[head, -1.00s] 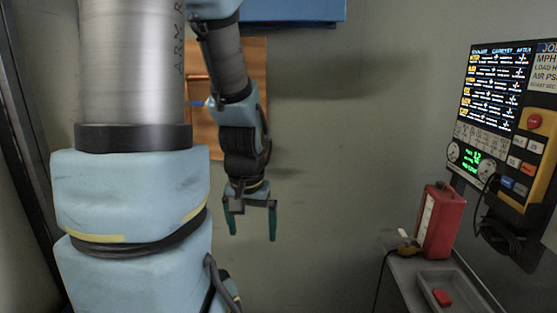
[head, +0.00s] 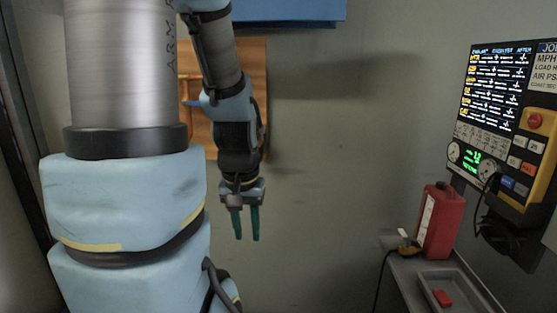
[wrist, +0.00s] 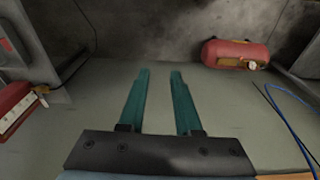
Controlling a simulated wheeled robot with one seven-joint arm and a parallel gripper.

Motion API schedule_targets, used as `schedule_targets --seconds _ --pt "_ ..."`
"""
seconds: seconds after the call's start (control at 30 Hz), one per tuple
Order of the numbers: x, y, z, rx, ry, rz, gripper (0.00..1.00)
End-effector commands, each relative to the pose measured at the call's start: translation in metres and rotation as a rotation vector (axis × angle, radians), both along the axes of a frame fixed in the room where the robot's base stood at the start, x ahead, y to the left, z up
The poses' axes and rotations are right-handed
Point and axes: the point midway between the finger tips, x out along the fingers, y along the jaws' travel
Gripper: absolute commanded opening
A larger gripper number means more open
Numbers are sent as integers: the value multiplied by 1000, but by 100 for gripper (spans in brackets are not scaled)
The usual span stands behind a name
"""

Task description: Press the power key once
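The control console (head: 495,85) hangs on the right wall in the head view, with a lit screen. Below and right of the screen are a round red button (head: 535,120) and several small keys in white, red and blue (head: 507,182). Their labels are too small to read, so I cannot tell which is the power key. My gripper (head: 246,238) hangs left of centre, pointing down, far from the console. In the wrist view its two teal fingers (wrist: 160,72) stand apart with nothing between them. The console is not seen there.
A red container (head: 441,222) stands on a grey shelf below the console, beside a tray (head: 462,281) holding a small red object. Black cables hang there. The wrist view shows a red tank (wrist: 235,52) and a blue cable (wrist: 290,115). The wall space between gripper and console is clear.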

Motion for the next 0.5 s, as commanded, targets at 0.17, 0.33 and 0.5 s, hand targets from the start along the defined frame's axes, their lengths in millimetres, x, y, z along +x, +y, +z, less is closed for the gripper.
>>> schedule_targets --seconds 0.17,0.33,0.5 --pt "0 0 0 0 0 0 11" --pt "0 0 0 0 0 0 0" --pt "0 0 0 0 0 0 0"
